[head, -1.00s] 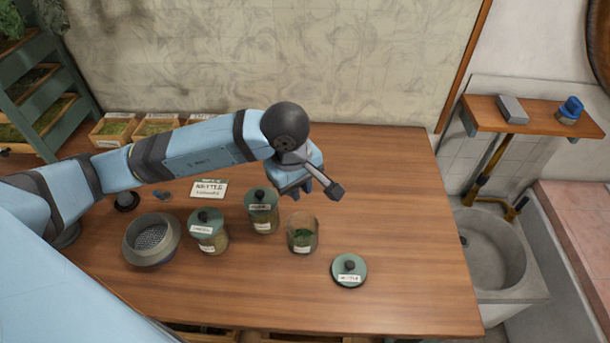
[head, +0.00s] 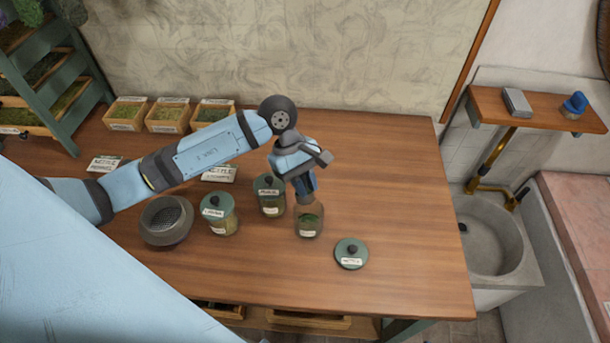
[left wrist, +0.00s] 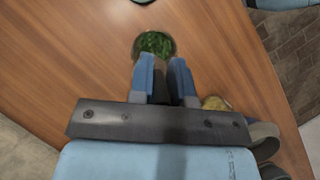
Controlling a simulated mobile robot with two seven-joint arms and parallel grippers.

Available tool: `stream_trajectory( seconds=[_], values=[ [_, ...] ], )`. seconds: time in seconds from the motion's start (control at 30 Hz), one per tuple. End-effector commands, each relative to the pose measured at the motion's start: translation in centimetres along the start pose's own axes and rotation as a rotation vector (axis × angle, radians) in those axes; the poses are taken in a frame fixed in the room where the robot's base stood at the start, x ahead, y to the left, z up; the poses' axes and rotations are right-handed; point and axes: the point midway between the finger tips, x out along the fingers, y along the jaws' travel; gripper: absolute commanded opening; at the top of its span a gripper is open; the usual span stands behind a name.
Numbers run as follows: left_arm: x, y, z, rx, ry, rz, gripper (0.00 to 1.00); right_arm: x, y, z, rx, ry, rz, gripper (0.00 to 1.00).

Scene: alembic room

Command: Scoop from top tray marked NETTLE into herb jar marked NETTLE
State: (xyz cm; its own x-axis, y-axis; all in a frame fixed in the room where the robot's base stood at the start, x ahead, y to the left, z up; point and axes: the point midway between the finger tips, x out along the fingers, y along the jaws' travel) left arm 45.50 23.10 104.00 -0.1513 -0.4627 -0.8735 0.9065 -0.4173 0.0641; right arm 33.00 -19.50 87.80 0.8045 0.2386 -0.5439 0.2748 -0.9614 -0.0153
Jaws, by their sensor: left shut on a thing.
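My left gripper (head: 302,190) is over the mouth of an open glass jar (head: 309,226) with green herb inside. Its fingers point down and are shut on a small dark brown thing (left wrist: 160,88), perhaps a scoop's handle; its lower end is hard to make out. The jar also shows in the left wrist view (left wrist: 154,45), just beyond the fingertips. Its label is too small to read. A green lid (head: 351,250) with a dark knob and a label that seems to read NETTLE lies right of the jar. My right gripper is not in view.
Two lidded jars (head: 220,217) (head: 270,200) and a grey sieve (head: 165,222) stand left of the open jar. Several herb trays (head: 168,114) line the back, with a green tiered rack (head: 62,85) at far left. Label cards (head: 220,174) lie on the table. The right of the table is clear.

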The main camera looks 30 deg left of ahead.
Motion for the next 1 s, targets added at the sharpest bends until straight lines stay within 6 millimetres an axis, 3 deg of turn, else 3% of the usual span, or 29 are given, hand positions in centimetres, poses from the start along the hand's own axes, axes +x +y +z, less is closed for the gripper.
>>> stream_trajectory(
  seconds=[0.1,0.13,0.4,1.0],
  values=[
    [-0.2,0.0,0.1,-0.019,-0.114,-0.010,0.00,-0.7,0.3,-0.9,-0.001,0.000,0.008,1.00],
    [0.4,0.0,-0.3,-0.018,-0.128,-0.012,0.00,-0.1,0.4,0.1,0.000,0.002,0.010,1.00],
    [0.4,0.0,-0.3,-0.038,-0.294,-0.030,0.00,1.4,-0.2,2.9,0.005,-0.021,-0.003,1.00],
    [0.1,0.0,0.0,-0.074,-0.572,-0.059,0.00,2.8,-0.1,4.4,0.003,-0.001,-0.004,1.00]
  ],
)
